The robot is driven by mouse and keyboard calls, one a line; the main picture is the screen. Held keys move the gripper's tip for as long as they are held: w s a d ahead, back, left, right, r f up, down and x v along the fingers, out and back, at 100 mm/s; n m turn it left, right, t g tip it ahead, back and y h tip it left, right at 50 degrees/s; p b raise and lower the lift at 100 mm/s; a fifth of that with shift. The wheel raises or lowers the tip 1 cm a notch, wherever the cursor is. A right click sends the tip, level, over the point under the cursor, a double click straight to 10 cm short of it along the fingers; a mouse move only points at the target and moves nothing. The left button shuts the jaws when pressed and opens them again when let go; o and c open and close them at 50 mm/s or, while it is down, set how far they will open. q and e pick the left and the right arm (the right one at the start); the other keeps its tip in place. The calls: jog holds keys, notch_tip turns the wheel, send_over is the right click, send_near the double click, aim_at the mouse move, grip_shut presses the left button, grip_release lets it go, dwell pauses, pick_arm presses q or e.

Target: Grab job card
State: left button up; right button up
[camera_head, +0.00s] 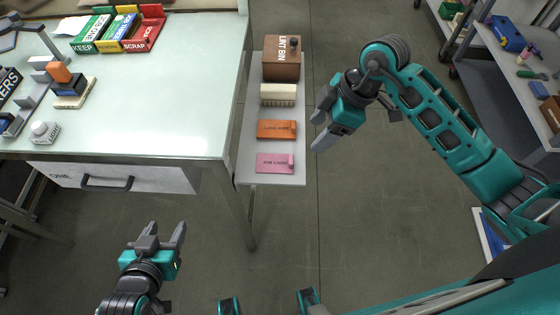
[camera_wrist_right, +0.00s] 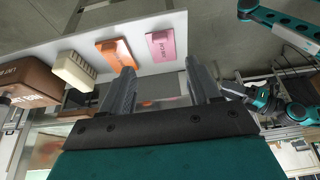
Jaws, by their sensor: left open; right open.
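A pink job card (camera_head: 275,163) lies flat at the near end of the narrow grey side shelf; its print appears to read "JOB CARD". It also shows in the right wrist view (camera_wrist_right: 161,45), beyond and between my fingertips. My right gripper (camera_head: 318,130) is open and empty, to the right of the shelf edge and apart from the card. In the right wrist view its two fingers (camera_wrist_right: 163,80) have nothing between them. My left gripper (camera_head: 160,236) is open and empty, low in front of the bench drawer.
Beside the card on the shelf (camera_head: 254,112) are an orange card (camera_head: 276,129), a cream brush-like block (camera_head: 278,95) and a brown lint bin (camera_head: 282,58). The glossy bench (camera_head: 180,90) stands left, with coloured bins (camera_head: 120,30). Open floor lies right of the shelf.

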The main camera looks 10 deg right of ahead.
jog(key=b, duration=0.1)
send_near(295, 164)
jog(key=shift+w+a+f, duration=0.15)
jog(key=shift+a+f, duration=0.55)
jog(key=shift+a, duration=0.2)
jog(key=b+x, duration=0.1)
jog(key=x, duration=0.3)
jog(key=shift+w+f, duration=0.1)
jog(key=shift+f, duration=0.15)
jog(key=shift+a+f, duration=0.1)
jog(key=shift+f, duration=0.05)
jog(key=c, duration=1.1)
